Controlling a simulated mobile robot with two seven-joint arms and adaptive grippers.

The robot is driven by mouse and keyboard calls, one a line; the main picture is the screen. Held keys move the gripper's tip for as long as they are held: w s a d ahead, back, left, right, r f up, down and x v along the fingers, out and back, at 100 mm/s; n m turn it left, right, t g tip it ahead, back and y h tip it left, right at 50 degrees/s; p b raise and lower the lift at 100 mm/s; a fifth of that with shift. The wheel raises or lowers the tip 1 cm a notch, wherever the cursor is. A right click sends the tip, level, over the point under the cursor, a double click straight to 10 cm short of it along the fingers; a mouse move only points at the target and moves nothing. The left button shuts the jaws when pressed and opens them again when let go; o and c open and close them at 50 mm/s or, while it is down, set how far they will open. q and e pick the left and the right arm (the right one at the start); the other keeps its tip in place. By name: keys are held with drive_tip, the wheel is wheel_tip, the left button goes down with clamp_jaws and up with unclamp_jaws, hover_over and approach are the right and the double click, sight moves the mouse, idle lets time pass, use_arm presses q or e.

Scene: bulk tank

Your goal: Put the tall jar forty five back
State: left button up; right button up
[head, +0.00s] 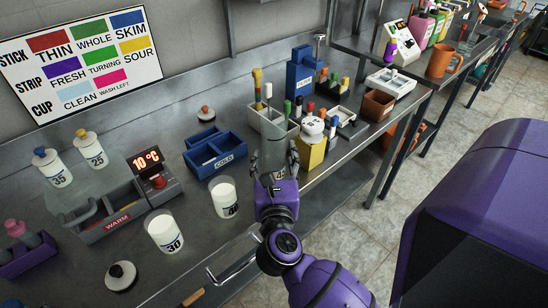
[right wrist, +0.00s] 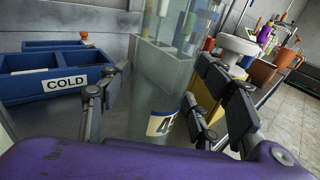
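The tall clear jar labelled 45 (head: 271,151) is upright between the fingers of my right gripper (head: 273,166), in front of a pale open caddy. My left gripper is not in view.
Left of the jar is a blue COLD tray (head: 204,159). Milk jars 30 (head: 165,232) and a second one (head: 226,197) stand near. The grey WARM box (head: 92,228) is farther left. The bench edge is close.

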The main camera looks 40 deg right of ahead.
drive_tip(key=shift+r, duration=0.25)
drive_tip(key=shift+s+a+f, duration=0.15)
drive_tip(key=shift+s+a, duration=0.05)
drive_tip(key=shift+s, duration=0.1)
drive_tip(key=b+v, duration=0.2)
drive_tip(key=v, duration=0.9)
drive_tip(key=shift+s, duration=0.2)
